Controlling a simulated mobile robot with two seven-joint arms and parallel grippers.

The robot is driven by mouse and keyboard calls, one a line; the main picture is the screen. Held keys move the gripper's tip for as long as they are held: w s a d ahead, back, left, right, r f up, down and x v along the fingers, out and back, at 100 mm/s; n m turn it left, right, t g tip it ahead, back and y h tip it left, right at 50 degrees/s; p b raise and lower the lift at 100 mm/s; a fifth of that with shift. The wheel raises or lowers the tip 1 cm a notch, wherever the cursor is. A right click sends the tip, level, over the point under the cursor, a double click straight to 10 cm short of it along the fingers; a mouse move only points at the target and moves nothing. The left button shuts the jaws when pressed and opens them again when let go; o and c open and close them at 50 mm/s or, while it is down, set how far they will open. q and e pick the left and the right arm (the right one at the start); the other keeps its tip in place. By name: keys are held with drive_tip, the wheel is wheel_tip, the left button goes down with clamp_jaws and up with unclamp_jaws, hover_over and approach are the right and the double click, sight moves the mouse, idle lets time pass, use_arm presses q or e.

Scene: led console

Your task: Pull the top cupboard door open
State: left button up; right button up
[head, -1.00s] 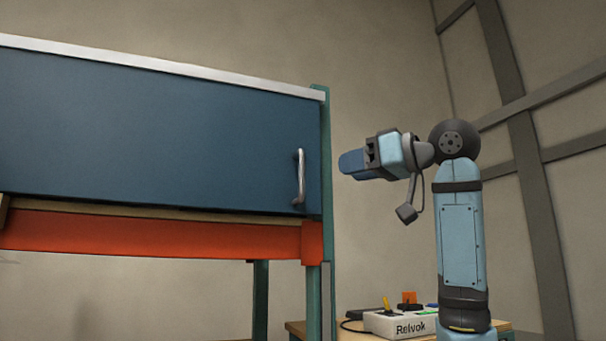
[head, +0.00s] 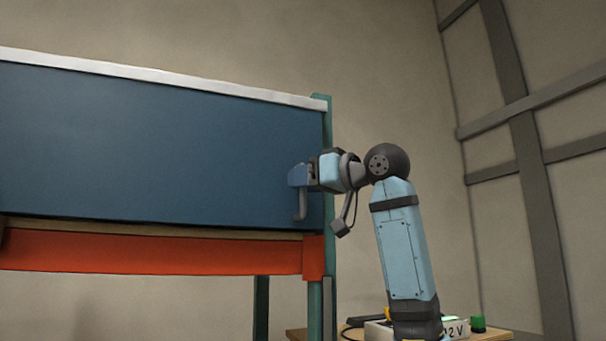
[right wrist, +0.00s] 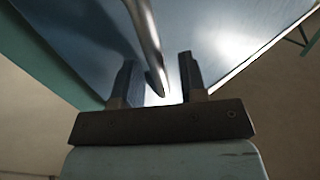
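The top cupboard door (head: 150,150) is a wide blue panel and looks closed. Its silver bar handle (head: 300,210) is upright near the door's right edge; its upper part is hidden behind my right gripper (head: 296,176). In the right wrist view the handle (right wrist: 146,42) runs down into the gap between the two dark fingers of my right gripper (right wrist: 158,78). The fingers are apart, and a gap shows beside the handle, so they do not grip it. My left gripper is in neither view.
The cupboard has a teal post (head: 328,200) at its right side and an orange rail (head: 150,254) under the door. Below my right arm, a white control box (head: 455,328) sits on a wooden table. The space right of the arm is open up to the wall.

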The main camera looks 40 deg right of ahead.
drive_tip(key=shift+w, duration=0.25)
clamp_jaws()
drive_tip(key=shift+a, duration=0.1)
drive_tip(key=shift+a, duration=0.1)
